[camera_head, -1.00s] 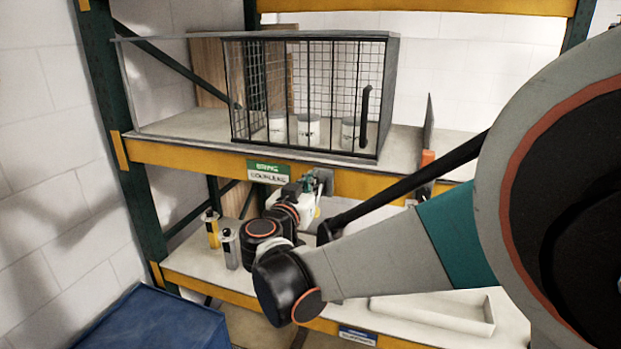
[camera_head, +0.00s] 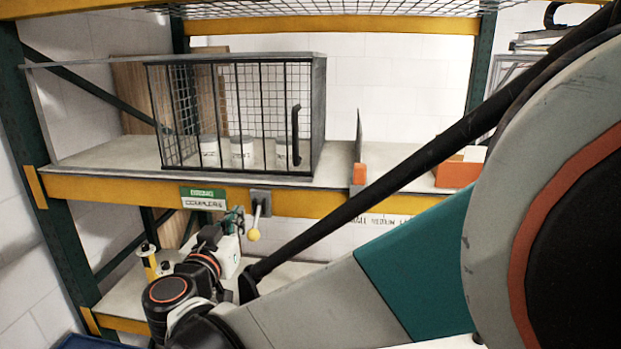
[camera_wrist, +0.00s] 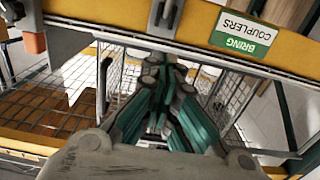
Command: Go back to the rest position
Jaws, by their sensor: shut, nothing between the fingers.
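My gripper (camera_head: 234,216) shows small in the head view, in front of the shelf's yellow beam and just left of a lever with a yellow knob (camera_head: 254,234). In the wrist view my gripper (camera_wrist: 166,68) has its teal fingers drawn together, with nothing held. The gripper looks apart from the lever in the head view. My arm runs from the lower left to the right edge and hides much of the lower shelf.
A wire cage (camera_head: 318,120) holding white canisters (camera_head: 243,152) stands on the upper shelf (camera_head: 100,160). A green-topped couplers sign (camera_head: 203,192) is on the beam. A yellow bottle (camera_head: 149,262) stands on the lower shelf. An orange-and-white box (camera_head: 458,172) sits at right.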

